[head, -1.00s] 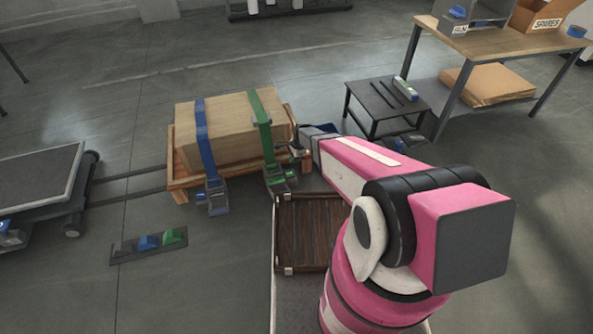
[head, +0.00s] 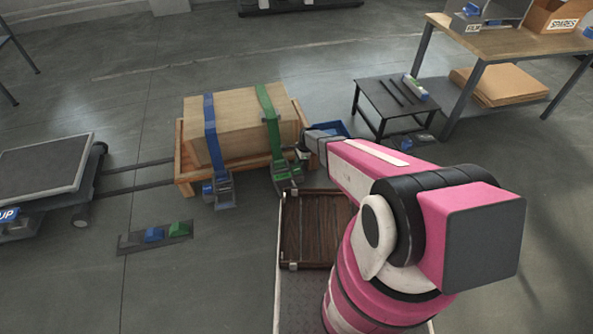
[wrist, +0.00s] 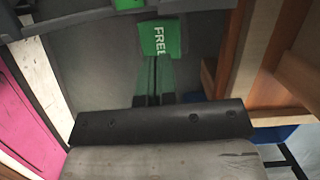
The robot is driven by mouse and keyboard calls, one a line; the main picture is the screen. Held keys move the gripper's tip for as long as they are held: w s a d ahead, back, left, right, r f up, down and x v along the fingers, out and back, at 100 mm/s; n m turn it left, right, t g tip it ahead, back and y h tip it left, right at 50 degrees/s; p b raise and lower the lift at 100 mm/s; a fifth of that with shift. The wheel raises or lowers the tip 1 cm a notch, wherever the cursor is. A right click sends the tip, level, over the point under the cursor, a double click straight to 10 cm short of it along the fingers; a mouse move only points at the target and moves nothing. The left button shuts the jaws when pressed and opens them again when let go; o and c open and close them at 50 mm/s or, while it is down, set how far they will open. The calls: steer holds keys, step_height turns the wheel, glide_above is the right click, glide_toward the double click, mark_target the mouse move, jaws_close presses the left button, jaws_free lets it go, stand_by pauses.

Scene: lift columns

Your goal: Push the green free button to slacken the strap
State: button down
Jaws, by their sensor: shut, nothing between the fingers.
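The green strap (head: 271,118) runs over the right part of a wooden box (head: 240,125). Its ratchet (head: 286,172), with green parts, hangs at the front of the pallet. In the wrist view, a green button marked FREE (wrist: 160,38) faces me near the top middle. My gripper (wrist: 154,62) is shut and empty, its narrow fingers pointing at the lower edge of this button. I cannot tell whether the fingertips touch it. In the head view my gripper (head: 303,151) is beside the box's right front corner, and its tips are hard to make out.
A blue strap (head: 212,130) with its own ratchet (head: 220,188) lies to the left. Wooden pallet slats (wrist: 262,45) stand close on the right. A floor strip with blue and green wedges (head: 154,236) lies front left. A black side table (head: 385,98) stands right.

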mark_target(297, 169)
steer(key=shift+x, duration=1.65)
steer(key=shift+f, duration=0.1)
steer(key=shift+f, duration=0.6)
steer(key=d, duration=0.1)
steer(key=w+d+r, duration=0.1)
steer(key=shift+d+r, duration=0.1)
steer(key=shift+d, duration=0.3)
steer(key=s+v, duration=0.1)
steer(key=v, duration=0.9)
steer(key=shift+w+d+r, duration=0.2)
steer(key=shift+w+r, duration=0.2)
steer(key=shift+w, duration=0.1)
